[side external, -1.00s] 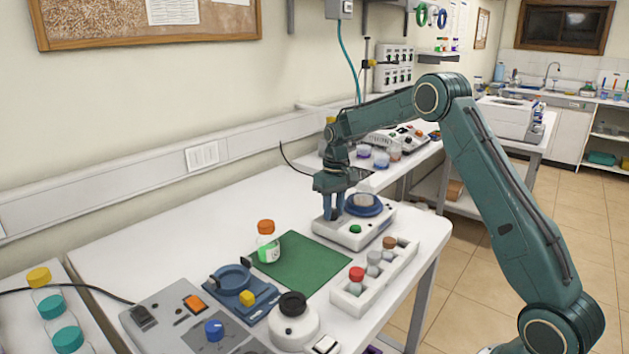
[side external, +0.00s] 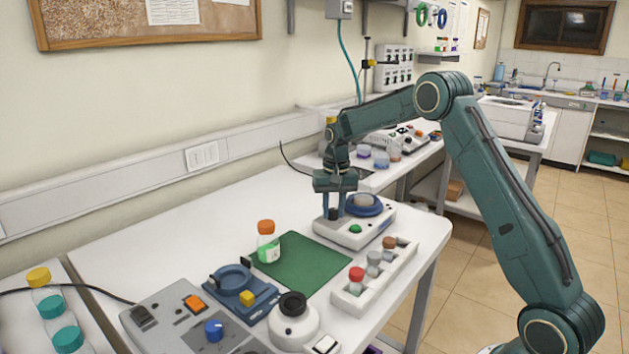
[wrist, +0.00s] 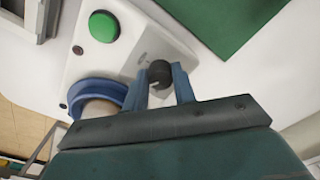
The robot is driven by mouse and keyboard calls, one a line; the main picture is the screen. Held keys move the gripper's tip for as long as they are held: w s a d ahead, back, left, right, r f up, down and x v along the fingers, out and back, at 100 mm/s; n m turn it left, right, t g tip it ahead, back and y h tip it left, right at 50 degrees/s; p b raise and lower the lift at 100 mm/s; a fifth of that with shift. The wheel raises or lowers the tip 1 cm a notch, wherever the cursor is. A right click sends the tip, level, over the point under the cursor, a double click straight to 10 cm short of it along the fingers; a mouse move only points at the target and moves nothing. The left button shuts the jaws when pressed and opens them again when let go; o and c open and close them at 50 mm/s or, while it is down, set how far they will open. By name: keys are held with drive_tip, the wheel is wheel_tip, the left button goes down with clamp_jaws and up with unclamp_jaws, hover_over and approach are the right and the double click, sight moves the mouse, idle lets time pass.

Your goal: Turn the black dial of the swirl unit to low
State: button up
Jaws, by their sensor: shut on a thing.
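The swirl unit (side external: 378,232) is a white box near the far right end of the table, with a round blue platform (side external: 372,211) and a green button (side external: 355,229). Its black dial (wrist: 160,73) lies between my gripper's two blue fingers in the wrist view, with a small white mark on its edge. My gripper (side external: 333,215) points straight down and is shut on the dial. The green button also shows in the wrist view (wrist: 104,26), with the blue platform (wrist: 97,90) beside the fingers. I cannot read the dial's setting marks.
A green mat (side external: 302,264) with an orange-capped bottle (side external: 267,243) at its edge lies in front of the unit. A white rack (side external: 362,296) of capped vials stands at the right. A grey control panel (side external: 185,325) and a blue fixture (side external: 240,288) are nearer.

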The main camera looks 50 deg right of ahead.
sight(335, 210)
drive_tip(key=o, duration=1)
drive_tip(key=shift+r, duration=0.1)
drive_tip(key=r, duration=1.3)
drive_tip(key=shift+s+d+r, duration=0.1)
drive_tip(key=shift+d+r, duration=0.1)
drive_tip(key=shift+r, duration=0.15)
